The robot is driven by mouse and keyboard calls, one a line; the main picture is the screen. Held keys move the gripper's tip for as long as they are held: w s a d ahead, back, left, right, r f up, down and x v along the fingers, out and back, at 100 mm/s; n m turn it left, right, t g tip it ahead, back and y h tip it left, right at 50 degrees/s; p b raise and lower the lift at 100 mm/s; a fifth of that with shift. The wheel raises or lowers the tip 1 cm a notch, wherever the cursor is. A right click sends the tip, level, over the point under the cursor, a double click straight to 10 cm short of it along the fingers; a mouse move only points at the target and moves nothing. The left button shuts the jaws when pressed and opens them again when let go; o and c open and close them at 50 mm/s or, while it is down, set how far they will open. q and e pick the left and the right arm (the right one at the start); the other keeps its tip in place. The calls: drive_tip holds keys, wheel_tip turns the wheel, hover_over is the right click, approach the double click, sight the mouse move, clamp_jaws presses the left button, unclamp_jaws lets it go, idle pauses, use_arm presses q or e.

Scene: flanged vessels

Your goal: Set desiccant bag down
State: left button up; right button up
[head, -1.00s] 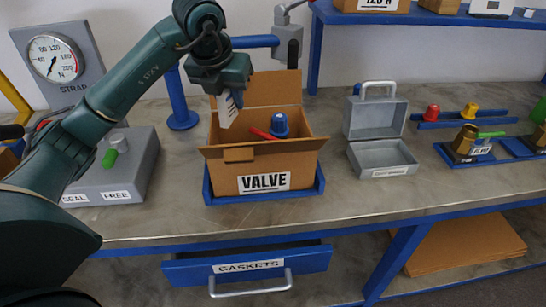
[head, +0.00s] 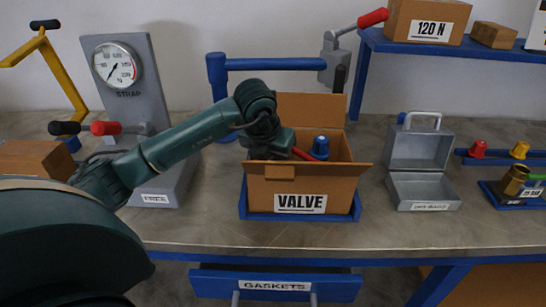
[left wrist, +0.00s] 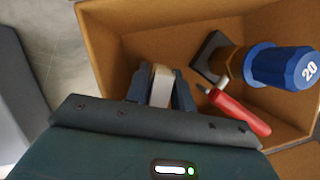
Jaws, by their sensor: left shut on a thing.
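The desiccant bag is a pale, narrow shape (left wrist: 160,86) between the two dark fingers of my left gripper (left wrist: 161,90) in the left wrist view. My left gripper is shut on it, inside the open cardboard box marked VALVE (head: 300,185). In the head view my left gripper (head: 270,148) reaches into the left part of the box. Its fingertips and the bag are hidden there by the front wall. I cannot tell whether the bag touches the box floor. My right gripper is not in view.
The box stands in a blue tray (head: 356,207) on the metal bench. An open grey case (head: 422,188) stands to the right, and a gauge stand (head: 125,75) to the left. A blue post with a crossbar (head: 216,80) rises behind the box. Bare bench lies between box and case.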

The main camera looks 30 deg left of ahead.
use_arm(q)
drive_tip(key=shift+f, duration=0.1)
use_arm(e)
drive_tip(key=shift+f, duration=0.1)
use_arm(q)
drive_tip(key=shift+f+b, duration=0.3)
drive_tip(key=shift+b, duration=0.1)
drive_tip(key=shift+f, duration=0.2)
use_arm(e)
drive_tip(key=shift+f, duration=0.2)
use_arm(q)
drive_tip(key=o, duration=0.7)
drive_tip(key=shift+f, duration=0.1)
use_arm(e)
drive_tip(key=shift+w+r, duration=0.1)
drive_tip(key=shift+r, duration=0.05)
use_arm(q)
drive_tip(key=shift+r, duration=0.3)
drive_tip(key=a+v, duration=0.1)
drive_tip(key=v, duration=1.1)
drive_tip(key=shift+d+r+p, duration=0.45)
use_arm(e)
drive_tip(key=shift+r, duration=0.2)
